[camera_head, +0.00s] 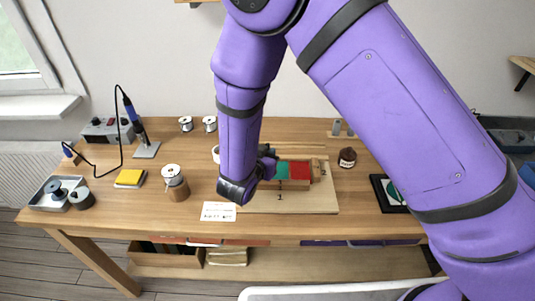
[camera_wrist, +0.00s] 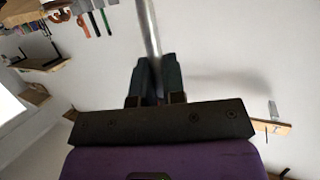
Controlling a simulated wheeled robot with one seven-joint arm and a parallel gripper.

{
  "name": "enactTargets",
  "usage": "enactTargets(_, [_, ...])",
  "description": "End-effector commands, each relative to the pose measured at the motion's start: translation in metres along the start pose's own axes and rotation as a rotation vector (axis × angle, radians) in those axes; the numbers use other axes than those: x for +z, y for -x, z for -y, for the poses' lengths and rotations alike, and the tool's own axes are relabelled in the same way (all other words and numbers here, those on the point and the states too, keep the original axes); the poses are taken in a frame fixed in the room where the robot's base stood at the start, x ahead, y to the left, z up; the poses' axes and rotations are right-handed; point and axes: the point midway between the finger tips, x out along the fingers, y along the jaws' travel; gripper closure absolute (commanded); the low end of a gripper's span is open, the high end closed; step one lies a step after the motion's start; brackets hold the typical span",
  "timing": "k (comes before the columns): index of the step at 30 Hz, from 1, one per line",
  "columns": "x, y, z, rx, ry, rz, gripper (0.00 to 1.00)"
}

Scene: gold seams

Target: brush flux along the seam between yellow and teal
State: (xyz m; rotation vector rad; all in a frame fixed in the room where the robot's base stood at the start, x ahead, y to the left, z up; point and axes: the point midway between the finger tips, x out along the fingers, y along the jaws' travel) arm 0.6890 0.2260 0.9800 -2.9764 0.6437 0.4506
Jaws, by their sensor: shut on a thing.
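My gripper (camera_wrist: 155,85) is shut on a slim grey rod (camera_wrist: 150,30) in the wrist view. The rod may be the flux brush handle; no bristles show. In the head view my gripper (camera_head: 267,161) is small and dark, close to the left end of the panel. On the wooden board (camera_head: 322,202) lies the panel, with a teal piece (camera_head: 283,171) beside a red piece (camera_head: 299,170). No yellow glass piece shows; the left part of the panel is hidden behind my arm and gripper, so the yellow and teal seam cannot be seen.
A printed card (camera_head: 218,211) lies left of the board. A brown jar (camera_head: 347,158) and a dark-framed piece (camera_head: 389,194) stand right.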

Motion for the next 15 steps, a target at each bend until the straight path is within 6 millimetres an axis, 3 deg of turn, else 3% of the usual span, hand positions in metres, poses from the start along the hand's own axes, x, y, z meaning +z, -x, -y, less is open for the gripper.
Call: enactTargets(15, [0.0035, -0.0011, 0.0001, 0.0, 0.0, 0.0, 1.0])
